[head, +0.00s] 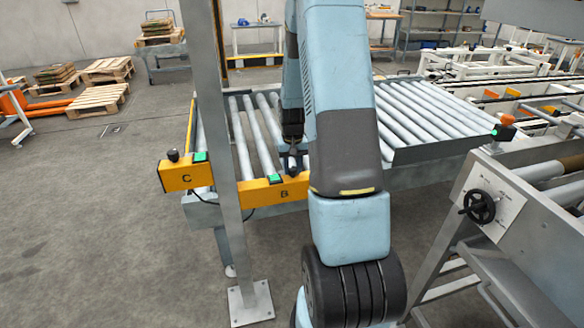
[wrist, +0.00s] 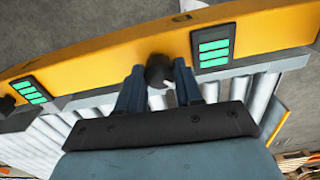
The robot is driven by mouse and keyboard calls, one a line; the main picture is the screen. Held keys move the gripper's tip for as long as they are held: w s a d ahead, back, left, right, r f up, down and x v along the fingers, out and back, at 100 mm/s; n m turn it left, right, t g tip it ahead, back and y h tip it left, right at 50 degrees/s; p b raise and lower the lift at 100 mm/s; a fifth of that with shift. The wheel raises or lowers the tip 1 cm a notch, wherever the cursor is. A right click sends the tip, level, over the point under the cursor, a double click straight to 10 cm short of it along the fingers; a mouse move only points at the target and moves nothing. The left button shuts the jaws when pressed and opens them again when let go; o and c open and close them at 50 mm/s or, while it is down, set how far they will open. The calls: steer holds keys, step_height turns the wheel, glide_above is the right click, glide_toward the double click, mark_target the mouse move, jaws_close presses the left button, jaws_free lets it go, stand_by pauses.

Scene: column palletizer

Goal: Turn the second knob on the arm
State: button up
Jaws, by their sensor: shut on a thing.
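A yellow bar (head: 246,196) marked C and B runs along the near edge of a roller conveyor. It crosses the wrist view (wrist: 95,53) as well. My gripper (wrist: 159,82) is shut on a black knob (wrist: 158,68) on this bar, one finger on each side of it. In the head view my gripper (head: 292,152) is at the B section, and the held knob is mostly hidden there. Another black knob (head: 173,155) stands on the C section. A dark knob (wrist: 7,103) also shows at the wrist view's left edge. The held knob's pointing direction is unclear.
Green-lit displays sit beside the knobs, one on C (head: 200,157) and one on B (head: 277,179). A grey post (head: 226,150) stands in front of the bar. A machine with a black handwheel (head: 480,207) is at right. The floor at left is open.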

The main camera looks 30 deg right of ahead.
mark_target(292, 168)
steer(key=shift+w+r+n, duration=0.1)
steer(key=shift+w+n, duration=0.05)
steer(key=shift+n, duration=1.45)
steer(key=o, duration=1)
steer(key=shift+o, duration=0.2)
step_height(292, 168, up, 14)
steer(key=shift+f, duration=0.2)
